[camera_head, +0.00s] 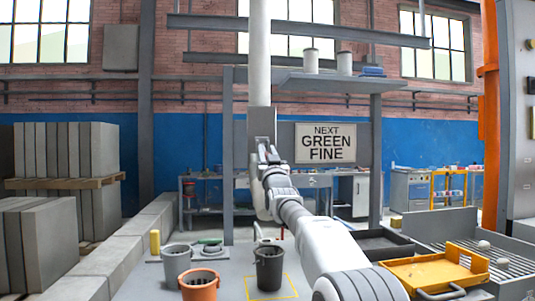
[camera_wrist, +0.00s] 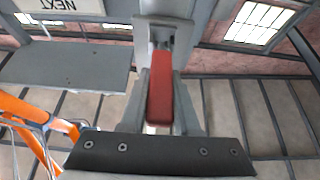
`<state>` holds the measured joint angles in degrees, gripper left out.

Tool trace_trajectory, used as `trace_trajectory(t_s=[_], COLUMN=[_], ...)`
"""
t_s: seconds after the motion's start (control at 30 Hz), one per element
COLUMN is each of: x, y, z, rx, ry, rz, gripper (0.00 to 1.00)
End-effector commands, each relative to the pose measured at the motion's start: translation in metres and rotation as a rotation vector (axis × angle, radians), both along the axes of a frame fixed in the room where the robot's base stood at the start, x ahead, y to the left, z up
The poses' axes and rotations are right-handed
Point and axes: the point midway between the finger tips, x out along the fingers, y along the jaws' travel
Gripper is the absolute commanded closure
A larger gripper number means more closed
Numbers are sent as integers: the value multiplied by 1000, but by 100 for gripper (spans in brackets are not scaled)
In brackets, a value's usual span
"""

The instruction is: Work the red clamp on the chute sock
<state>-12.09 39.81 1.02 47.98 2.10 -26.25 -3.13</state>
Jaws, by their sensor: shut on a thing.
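The white chute sock (camera_head: 260,60) hangs down from the top of the head view into a grey housing (camera_head: 261,122). My gripper (camera_head: 268,153) is raised at the lower end of this housing. In the wrist view, the red clamp (camera_wrist: 160,95) is a long red bar between the two grey fingers of my gripper (camera_wrist: 162,72), which are shut on it. In the head view the clamp is hidden behind my gripper and arm.
A grey bucket (camera_head: 176,264) and an orange bucket (camera_head: 200,288) stand to the left. A yellow tray (camera_head: 430,272) is at the right. A sign (camera_head: 326,143) reads "NEXT GREEN FINE". A grey shelf (camera_head: 345,83) is right of the sock, above my gripper.

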Motion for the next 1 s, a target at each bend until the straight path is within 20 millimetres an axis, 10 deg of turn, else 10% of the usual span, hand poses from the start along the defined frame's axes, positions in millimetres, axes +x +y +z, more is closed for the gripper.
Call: trace_trajectory(t_s=[0.3, 0.33, 0.5, 1.0], x=[0, 0, 0, -8], y=[0, 0, 0, -2], z=[0, 0, -1, -5], rx=[0, 0, 0, 0], ry=[-2, -2, -1, 0], rz=[0, 0, 0, 0], gripper=[100, 68, 40, 40])
